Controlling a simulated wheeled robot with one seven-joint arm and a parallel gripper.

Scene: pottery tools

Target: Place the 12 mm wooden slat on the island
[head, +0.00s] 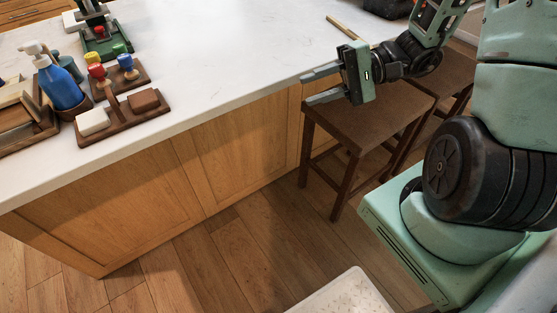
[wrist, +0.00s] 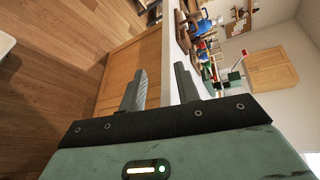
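The island (head: 230,65) has a white top and wooden panel sides. A thin light-brown wooden strip (head: 342,27) lies on its top near the far right; I cannot tell its thickness or whether it is the 12 mm slat. My gripper (head: 312,86) is open, with nothing between its fingers. It points left at the island's right front edge, above the brown stool, apart from the strip. In the wrist view my gripper's two fingers (wrist: 160,88) are spread and empty, with the island's edge beyond them. No strip is clear in that view.
A blue pump bottle (head: 62,86), a wooden tray (head: 125,122) with blocks, wooden pieces (head: 18,100) and a green-based device (head: 105,42) crowd the island's left end. The middle top is clear. A brown stool (head: 365,118) stands below my gripper. A white patterned surface (head: 345,295) is at the bottom.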

